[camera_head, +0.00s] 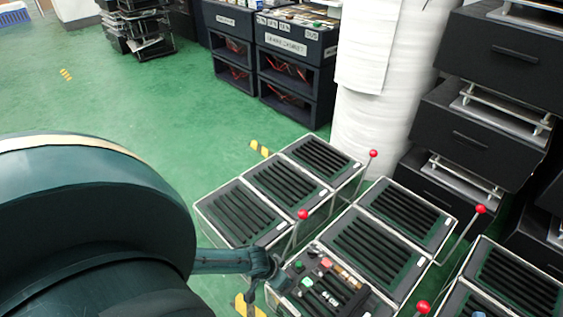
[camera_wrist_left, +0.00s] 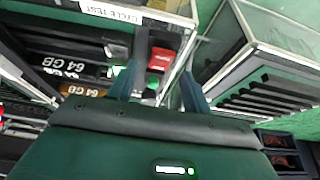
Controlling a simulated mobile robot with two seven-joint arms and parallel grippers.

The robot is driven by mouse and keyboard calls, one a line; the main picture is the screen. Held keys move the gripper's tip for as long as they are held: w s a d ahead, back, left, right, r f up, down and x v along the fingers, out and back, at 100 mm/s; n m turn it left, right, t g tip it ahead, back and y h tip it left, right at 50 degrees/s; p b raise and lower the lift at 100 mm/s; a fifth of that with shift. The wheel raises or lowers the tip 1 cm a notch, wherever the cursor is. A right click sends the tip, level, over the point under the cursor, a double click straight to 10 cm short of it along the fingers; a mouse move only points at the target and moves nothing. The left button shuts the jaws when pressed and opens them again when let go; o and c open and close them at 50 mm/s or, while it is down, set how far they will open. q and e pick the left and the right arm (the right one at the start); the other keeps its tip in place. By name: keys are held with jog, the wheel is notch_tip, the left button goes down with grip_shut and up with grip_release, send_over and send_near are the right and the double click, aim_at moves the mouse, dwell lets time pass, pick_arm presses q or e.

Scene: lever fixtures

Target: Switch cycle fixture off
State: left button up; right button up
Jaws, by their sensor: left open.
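The cycle fixture (camera_head: 372,303) is a low box at the bottom centre of the head view. Its top holds dark modules with green, red and orange parts. The wrist view shows its white "CYCLE TEST" label (camera_wrist_left: 105,11) and "64 GB" modules (camera_wrist_left: 72,67). A lever with a red knob (camera_head: 303,214) rises at its far left corner; I cannot tell for certain which box it belongs to. My left gripper (camera_head: 263,284) is open at the fixture's left edge, below the knob. In the wrist view, its fingers (camera_wrist_left: 162,72) are apart over the fixture's edge, near a red block (camera_wrist_left: 160,58).
Slatted boxes (camera_head: 240,215) stand close around the fixture. Other red-knobbed levers (camera_head: 373,154) (camera_head: 480,209) (camera_head: 423,306) rise among them. A white wrapped column (camera_head: 375,90) and black drawers (camera_head: 465,125) stand behind. Green floor (camera_head: 150,105) is open at the left.

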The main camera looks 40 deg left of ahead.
pick_arm(q)
jog(key=shift+b+x, duration=0.5)
jog(key=shift+x, duration=0.75)
jog(key=shift+w+f, duration=0.15)
jog(key=shift+f, duration=0.05)
pick_arm(e)
jog(key=shift+a+m, duration=0.15)
jog(key=shift+m, duration=0.15)
pick_arm(q)
jog(key=shift+c, duration=0.2)
jog(key=c, duration=1)
jog(key=shift+o, duration=0.2)
